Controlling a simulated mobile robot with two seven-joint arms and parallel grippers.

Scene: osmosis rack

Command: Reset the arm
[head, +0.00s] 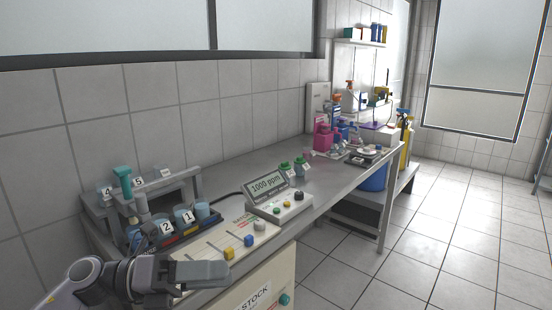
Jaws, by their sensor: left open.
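My left gripper (222,272) comes in from the lower left and sits low in front of the bench (250,187), near its front edge. It is open, with nothing visible between its fingers. It covers part of the front panel below the rack (178,179). The rack holds numbered containers, including blue ones marked 1 (187,217) and 2 (166,228). A teal-handled part (123,180) stands upright at the rack's left. My right gripper is not in view.
A meter reading 1000 ppm (267,187) stands right of the rack. Two green-capped bottles (293,167) stand behind it. Pink and blue bottles (323,136) and a scale (367,151) are farther along. A cabinet marked STOCK (255,297) is below. The floor at right is clear.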

